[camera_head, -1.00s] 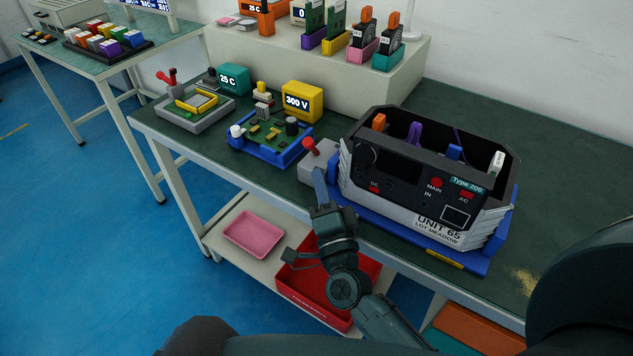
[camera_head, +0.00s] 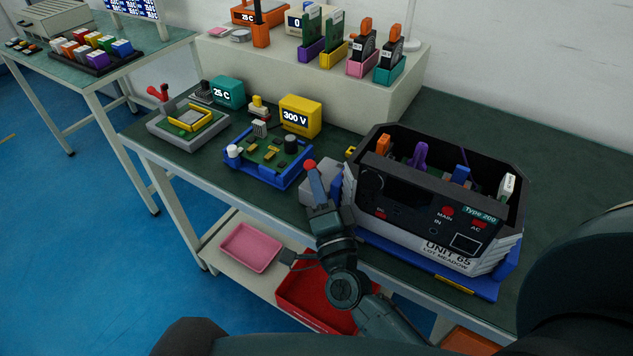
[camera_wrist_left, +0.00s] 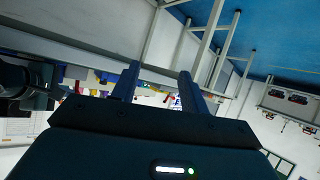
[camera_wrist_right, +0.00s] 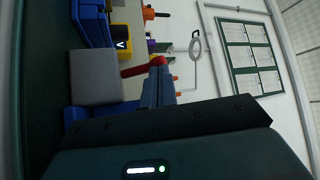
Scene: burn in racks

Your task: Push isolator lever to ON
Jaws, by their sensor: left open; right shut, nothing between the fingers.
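The isolator lever is a short red lever with a round red knob (camera_head: 310,164). It stands on a grey box (camera_head: 322,186) at the left end of the black and white unit (camera_head: 440,200). My right gripper (camera_head: 314,176) is shut and empty, its tips at the knob. In the right wrist view the red lever (camera_wrist_right: 142,68) sticks out from the grey box (camera_wrist_right: 95,78), and the right fingertips (camera_wrist_right: 158,68) overlap or touch its knob end. No ON marking is readable. My left gripper (camera_wrist_left: 160,72) is open and empty, away from the lever.
A blue fixture with a circuit board (camera_head: 262,165) stands left of the grey box. A grey fixture (camera_head: 180,135) with another red lever is further left. A raised beige shelf (camera_head: 330,85) is behind. A red bin (camera_head: 300,300) and a pink tray (camera_head: 250,247) sit below the table.

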